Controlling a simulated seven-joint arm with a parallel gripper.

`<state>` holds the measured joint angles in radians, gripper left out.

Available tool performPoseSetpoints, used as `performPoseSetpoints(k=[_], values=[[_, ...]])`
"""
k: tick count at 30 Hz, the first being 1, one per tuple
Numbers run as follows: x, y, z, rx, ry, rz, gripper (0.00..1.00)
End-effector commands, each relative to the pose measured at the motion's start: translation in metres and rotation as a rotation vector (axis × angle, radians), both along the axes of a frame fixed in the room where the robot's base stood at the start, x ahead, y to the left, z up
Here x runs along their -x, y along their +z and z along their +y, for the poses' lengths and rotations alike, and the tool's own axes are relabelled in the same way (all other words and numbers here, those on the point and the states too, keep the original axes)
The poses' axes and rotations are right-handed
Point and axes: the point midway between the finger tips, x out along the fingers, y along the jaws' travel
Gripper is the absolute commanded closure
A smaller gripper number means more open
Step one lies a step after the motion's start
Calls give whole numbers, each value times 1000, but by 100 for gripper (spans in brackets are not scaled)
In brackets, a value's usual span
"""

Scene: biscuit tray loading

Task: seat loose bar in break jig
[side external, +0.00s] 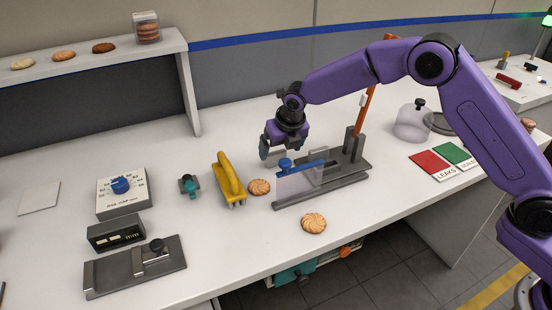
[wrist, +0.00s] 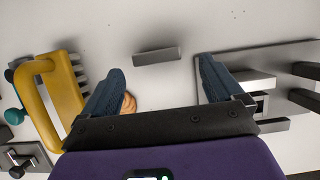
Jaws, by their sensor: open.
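In the wrist view a plain grey bar (wrist: 157,55) lies on the white worktop, ahead of the gap between my fingertips and apart from them. I cannot make it out for sure in the side view. The break jig (side external: 345,182), a grey base with upright plates and an orange lever, stands on the worktop; part of it shows at the right of the wrist view (wrist: 275,60). My gripper (side external: 284,150) is above the worktop by the jig's left end. Its dark blue fingers (wrist: 157,85) are spread wide with nothing between them.
A yellow-handled tool (side external: 228,178) stands left of the jig. A biscuit (side external: 259,187) lies between them, partly behind my left finger in the wrist view (wrist: 129,104). Another biscuit (side external: 313,223) lies in front. A teal clamp (side external: 189,186) and dial box (side external: 122,195) stand farther left.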

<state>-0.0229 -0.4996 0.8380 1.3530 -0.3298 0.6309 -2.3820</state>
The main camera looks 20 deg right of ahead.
Motion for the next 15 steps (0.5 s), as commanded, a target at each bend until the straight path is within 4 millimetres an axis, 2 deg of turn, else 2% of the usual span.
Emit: performPoseSetpoints(k=[8,15], values=[[-15,-34,3,0,1,2,6],[-18,-40,3,-1,2,-1,6]])
